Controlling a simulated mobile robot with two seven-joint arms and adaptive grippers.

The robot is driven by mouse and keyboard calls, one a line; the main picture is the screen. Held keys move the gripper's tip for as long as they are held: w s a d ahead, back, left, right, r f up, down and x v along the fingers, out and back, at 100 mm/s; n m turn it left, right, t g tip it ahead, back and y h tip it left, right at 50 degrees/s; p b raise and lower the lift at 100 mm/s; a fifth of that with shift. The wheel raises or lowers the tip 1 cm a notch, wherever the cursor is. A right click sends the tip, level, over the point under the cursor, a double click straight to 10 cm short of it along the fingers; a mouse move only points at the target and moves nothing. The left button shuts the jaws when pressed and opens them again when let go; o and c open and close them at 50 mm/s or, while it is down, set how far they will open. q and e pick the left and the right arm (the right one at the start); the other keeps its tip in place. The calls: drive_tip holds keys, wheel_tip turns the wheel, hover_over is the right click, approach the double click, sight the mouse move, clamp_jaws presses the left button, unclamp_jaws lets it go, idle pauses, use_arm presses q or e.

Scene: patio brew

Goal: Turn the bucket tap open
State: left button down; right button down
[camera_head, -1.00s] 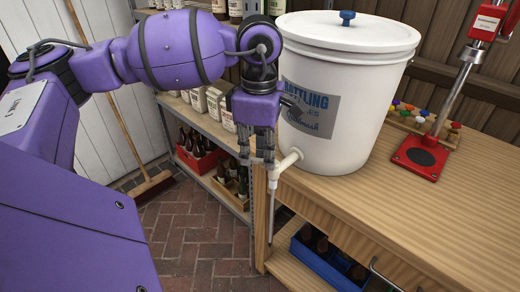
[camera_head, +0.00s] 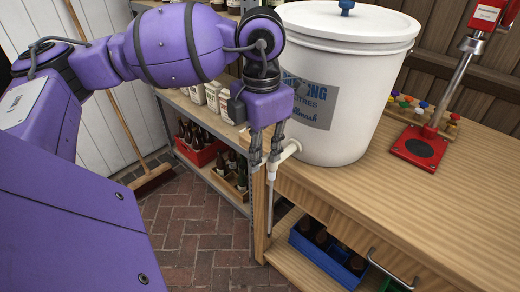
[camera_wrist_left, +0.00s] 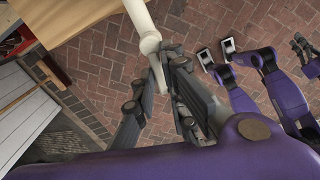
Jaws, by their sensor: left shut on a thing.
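The white bucket (camera_head: 365,100) with a blue-knobbed lid and a grey label stands on the wooden bench. Its white tap (camera_head: 288,151) sticks out low on the near left side, with a thin tube hanging below. My left gripper (camera_head: 266,160) is at the tap's outer end, fingers pointing down, shut on part of the tap. In the left wrist view the pale tap body (camera_wrist_left: 148,38) runs down to the dark fingers (camera_wrist_left: 165,68). The fingers hide the gripped part, so I cannot tell the handle's angle.
A red capping stand (camera_head: 420,148) and a rack of coloured caps stand on the bench (camera_head: 430,210) to the right. A blue crate (camera_head: 318,262) of bottles sits below. Shelves with a red bottle crate (camera_head: 203,153) are behind my left arm. Brick floor lies open below.

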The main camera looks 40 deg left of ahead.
sight(261, 159)
use_arm(q)
drive_tip(key=shift+w+a+r+n, duration=0.1)
drive_tip(key=shift+w+r+n, duration=0.1)
drive_tip(key=shift+n, duration=0.3)
drive_tip(key=shift+s, duration=0.1)
drive_tip(key=c, duration=1.8)
unclamp_jaws()
drive_tip(key=shift+f, duration=0.1)
drive_tip(key=shift+c, duration=0.2)
drive_tip(key=shift+f, duration=0.1)
drive_tip(key=shift+s, duration=0.1)
wheel_tip(261, 159, up, 12)
